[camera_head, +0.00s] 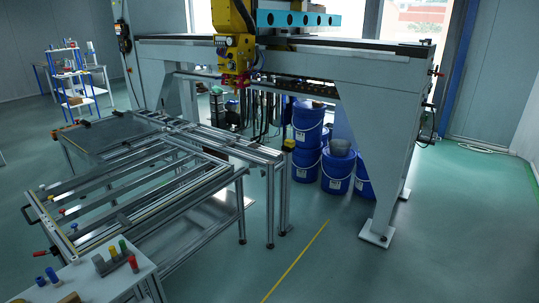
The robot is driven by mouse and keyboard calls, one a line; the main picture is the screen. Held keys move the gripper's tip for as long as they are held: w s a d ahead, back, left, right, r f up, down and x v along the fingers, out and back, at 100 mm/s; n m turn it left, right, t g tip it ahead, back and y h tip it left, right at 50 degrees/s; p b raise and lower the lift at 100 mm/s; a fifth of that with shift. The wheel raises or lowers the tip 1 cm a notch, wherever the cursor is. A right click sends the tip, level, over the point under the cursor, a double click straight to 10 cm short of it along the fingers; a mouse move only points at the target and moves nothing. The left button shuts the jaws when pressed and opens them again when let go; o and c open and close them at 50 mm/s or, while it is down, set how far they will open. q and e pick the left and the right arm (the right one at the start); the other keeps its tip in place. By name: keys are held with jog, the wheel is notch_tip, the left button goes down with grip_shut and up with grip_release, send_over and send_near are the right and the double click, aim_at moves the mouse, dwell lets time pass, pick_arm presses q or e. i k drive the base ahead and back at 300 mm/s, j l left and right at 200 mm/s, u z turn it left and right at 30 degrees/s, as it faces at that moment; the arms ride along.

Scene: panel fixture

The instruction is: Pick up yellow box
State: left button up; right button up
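No thing in the head view is plainly a separate yellow box. A small yellow block-like piece (289,144) sits at the right end of the metal frame, too small to tell what it is. A tan box-like item (70,298) lies on the white table (99,286) at the bottom left, cut off by the picture edge. Neither of my grippers is in view.
Blue and red pegs and a grey block (105,266) are on the white table. A panel frame (150,200) stands beyond it. A gantry (375,80) with a yellow head (236,50) spans behind, near blue buckets (307,125).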

aim_at(289, 143)
jog(key=i+z, duration=0.1)
jog(key=i, duration=0.6)
jog(key=i+j+z, duration=0.1)
jog(key=i, duration=0.6)
jog(key=i+u, duration=0.15)
jog(key=u, duration=0.25)
jog(key=i+l+u, duration=0.1)
jog(key=u, duration=0.3)
jog(key=i, duration=0.1)
